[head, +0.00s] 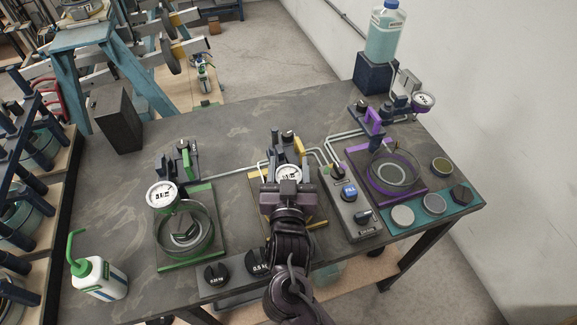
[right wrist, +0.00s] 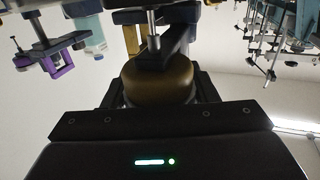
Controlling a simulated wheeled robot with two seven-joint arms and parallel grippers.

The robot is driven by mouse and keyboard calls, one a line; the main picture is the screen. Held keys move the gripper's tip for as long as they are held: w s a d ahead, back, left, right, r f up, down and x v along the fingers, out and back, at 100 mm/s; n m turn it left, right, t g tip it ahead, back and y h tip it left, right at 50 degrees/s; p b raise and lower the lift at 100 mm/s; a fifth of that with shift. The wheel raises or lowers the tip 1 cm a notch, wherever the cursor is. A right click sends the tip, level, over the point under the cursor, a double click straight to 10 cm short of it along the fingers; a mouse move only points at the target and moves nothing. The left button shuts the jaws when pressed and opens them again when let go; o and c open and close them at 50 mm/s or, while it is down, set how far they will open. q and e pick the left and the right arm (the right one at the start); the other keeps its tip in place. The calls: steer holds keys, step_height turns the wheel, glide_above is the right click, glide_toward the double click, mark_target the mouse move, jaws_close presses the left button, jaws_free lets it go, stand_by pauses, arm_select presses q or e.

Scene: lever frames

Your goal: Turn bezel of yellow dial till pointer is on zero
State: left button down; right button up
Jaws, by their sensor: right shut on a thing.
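The yellow dial (head: 289,172) has a white face with dark marks, partly hidden behind my right gripper. Its pointer is too small and covered to read. In the right wrist view the dial's round brownish-yellow bezel (right wrist: 158,82) sits between the two dark fingers, under a dark arm and a metal stem. My right gripper (head: 289,185) is shut on the bezel, and it also shows in the right wrist view (right wrist: 160,92). Parts of the yellow frame (head: 258,205) show beside my arm. My left gripper is not in view.
A green dial (head: 161,195) and frame stand to the left, a purple frame (head: 394,172) to the right. A control box (head: 348,205) is close right of my gripper. A green-capped bottle (head: 100,278) stands front left. The left middle of the table (head: 130,190) is clear.

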steer(key=o, duration=1)
steer(key=shift+s+f, duration=0.1)
steer(key=shift+s, duration=0.25)
steer(key=s+b, duration=0.2)
steer(key=s, duration=0.5)
